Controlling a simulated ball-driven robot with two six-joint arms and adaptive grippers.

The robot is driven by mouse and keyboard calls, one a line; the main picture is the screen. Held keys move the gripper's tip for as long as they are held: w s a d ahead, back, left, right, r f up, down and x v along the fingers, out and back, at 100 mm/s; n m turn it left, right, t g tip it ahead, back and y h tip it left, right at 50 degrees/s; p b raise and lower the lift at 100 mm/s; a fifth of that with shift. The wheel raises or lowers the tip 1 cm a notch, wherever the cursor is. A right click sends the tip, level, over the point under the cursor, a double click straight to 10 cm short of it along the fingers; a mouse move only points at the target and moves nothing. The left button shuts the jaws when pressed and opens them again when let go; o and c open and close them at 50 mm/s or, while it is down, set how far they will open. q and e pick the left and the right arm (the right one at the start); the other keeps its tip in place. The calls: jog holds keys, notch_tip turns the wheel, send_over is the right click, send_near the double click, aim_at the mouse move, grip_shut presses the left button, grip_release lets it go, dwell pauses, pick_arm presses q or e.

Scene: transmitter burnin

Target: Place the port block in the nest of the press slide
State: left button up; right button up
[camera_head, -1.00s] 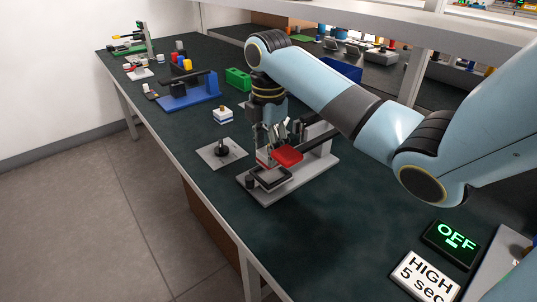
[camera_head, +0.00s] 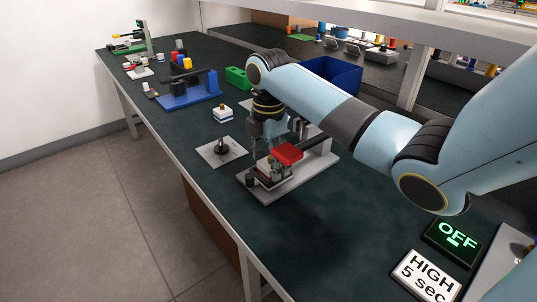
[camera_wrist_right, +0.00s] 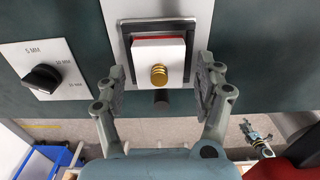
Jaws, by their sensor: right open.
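The port block (camera_wrist_right: 147,50), white with a brass port and a red layer, shows in the right wrist view within the dark-rimmed nest (camera_wrist_right: 127,28). In the head view it is small and partly covered by my gripper. The press slide (camera_head: 262,184) lies at the front of the grey press base (camera_head: 302,185). My right gripper (camera_wrist_right: 160,85) is open, one finger on each side of the block, with a visible gap on both sides. In the head view the right gripper (camera_head: 266,148) is over the nest. Whether the block is fully seated is hard to tell. My left gripper is not in view.
The red press part (camera_head: 288,153) is close to my right gripper. A grey dial plate (camera_head: 221,152) lies to the left.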

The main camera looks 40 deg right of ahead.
jog(key=shift+r, duration=0.1)
notch_tip(320, 180, up, 12)
jog(key=p, duration=0.2)
dwell(0.7)
